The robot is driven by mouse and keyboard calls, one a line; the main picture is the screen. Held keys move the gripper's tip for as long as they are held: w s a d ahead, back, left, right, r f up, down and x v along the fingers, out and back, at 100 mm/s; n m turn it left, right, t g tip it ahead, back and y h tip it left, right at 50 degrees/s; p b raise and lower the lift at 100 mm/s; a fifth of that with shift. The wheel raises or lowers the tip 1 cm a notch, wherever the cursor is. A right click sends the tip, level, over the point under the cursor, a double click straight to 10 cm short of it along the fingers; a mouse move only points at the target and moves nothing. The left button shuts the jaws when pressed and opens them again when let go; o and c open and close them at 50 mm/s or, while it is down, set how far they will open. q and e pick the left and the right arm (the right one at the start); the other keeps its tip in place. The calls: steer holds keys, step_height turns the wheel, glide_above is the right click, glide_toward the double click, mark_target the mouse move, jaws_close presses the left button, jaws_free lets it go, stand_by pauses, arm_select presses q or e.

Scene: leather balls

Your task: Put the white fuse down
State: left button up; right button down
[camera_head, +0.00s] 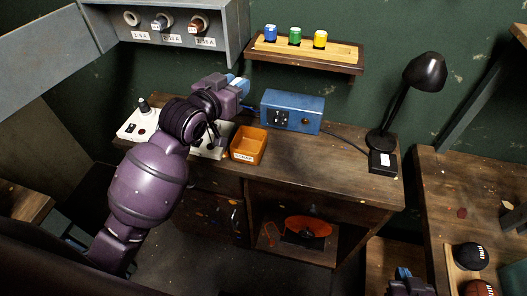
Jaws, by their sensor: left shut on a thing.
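My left gripper (238,83) has blue fingertips and is above the back of the workbench, left of the blue box and below the wall shelf. It is shut on the white fuse, which is mostly hidden by the fingers and hand. An orange tray (249,145) with a label stands on the bench, below and in front of this gripper. My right gripper (404,274) is low at the bottom edge, far from the bench top. It is partly cut off, and its opening cannot be made out.
A grey fuse panel (180,38) with three labelled sockets hangs at upper left. A wooden rack (345,52) holds blue, green and yellow fuses. A blue box (292,111), a black lamp (424,72) and a white switch unit (137,126) stand on the bench (335,170). Bench room is free right of the tray.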

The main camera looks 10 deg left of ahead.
arm_select(q)
steer(key=shift+w+d+r+m+h, duration=0.2)
steer(key=shift+w+r+m+h, duration=0.15)
steer(key=shift+w, duration=0.2)
steer(key=shift+w+a+r+m+g+h, duration=0.15)
steer(key=shift+w+r+m+g+h, duration=0.25)
steer(key=shift+h, duration=0.15)
steer(key=shift+w+d+f+h, duration=0.15)
steer(key=shift+d+h, duration=0.05)
steer(key=shift+h, duration=0.1)
steer(key=shift+f+b, duration=1.05)
steer(key=shift+f, duration=8.75)
arm_select(e)
steer(key=shift+w+a+f, duration=0.15)
steer(key=shift+f, duration=0.3)
steer(key=shift+w+a+f, duration=0.1)
steer(key=shift+f, duration=0.3)
